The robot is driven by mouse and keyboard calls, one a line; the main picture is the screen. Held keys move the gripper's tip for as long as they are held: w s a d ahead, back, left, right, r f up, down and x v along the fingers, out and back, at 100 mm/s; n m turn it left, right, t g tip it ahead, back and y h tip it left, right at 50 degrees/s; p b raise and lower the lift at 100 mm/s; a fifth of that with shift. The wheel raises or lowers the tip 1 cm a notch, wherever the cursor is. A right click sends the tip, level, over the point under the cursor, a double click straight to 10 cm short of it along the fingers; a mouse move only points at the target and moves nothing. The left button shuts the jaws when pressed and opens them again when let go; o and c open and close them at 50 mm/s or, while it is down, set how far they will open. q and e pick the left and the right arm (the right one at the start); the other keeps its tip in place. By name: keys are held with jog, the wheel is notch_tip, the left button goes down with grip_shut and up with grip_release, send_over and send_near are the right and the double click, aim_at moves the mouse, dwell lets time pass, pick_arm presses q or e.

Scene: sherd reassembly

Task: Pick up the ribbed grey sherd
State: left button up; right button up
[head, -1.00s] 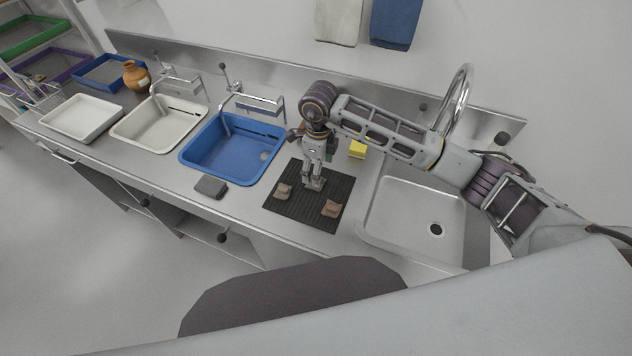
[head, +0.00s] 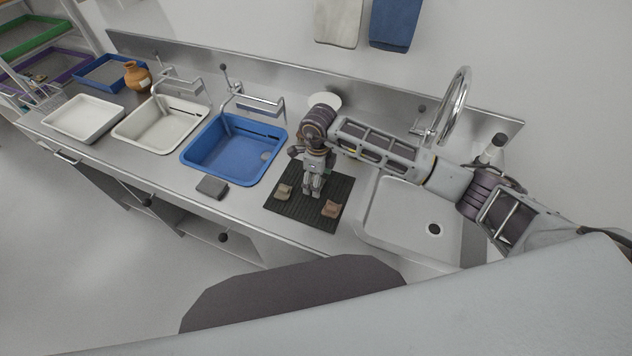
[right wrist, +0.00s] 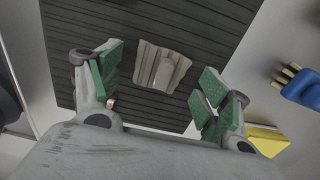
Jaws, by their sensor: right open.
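The ribbed grey sherd (right wrist: 160,68) lies on the dark ridged mat (right wrist: 205,25) in the right wrist view, with a raised ridge along its middle. It sits ahead of and between the spread fingers of my right gripper (right wrist: 160,88), which is open and empty with green pads. In the head view my right gripper (head: 313,193) points down over the mat (head: 309,219) and seems to hide this sherd. My left gripper is not in view.
Two brownish sherds (head: 283,191) and (head: 331,208) lie on the mat either side of my gripper. A dark grey block (head: 211,187) sits near the counter edge. A yellow block (right wrist: 267,140) is beside the mat.

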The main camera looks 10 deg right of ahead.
dwell(0.3)
jog(key=c, duration=1.1)
jog(key=shift+r, duration=0.1)
jog(key=shift+c, duration=0.2)
notch_tip(320, 180, up, 10)
jog(key=b, duration=0.1)
jog(key=shift+b, duration=0.3)
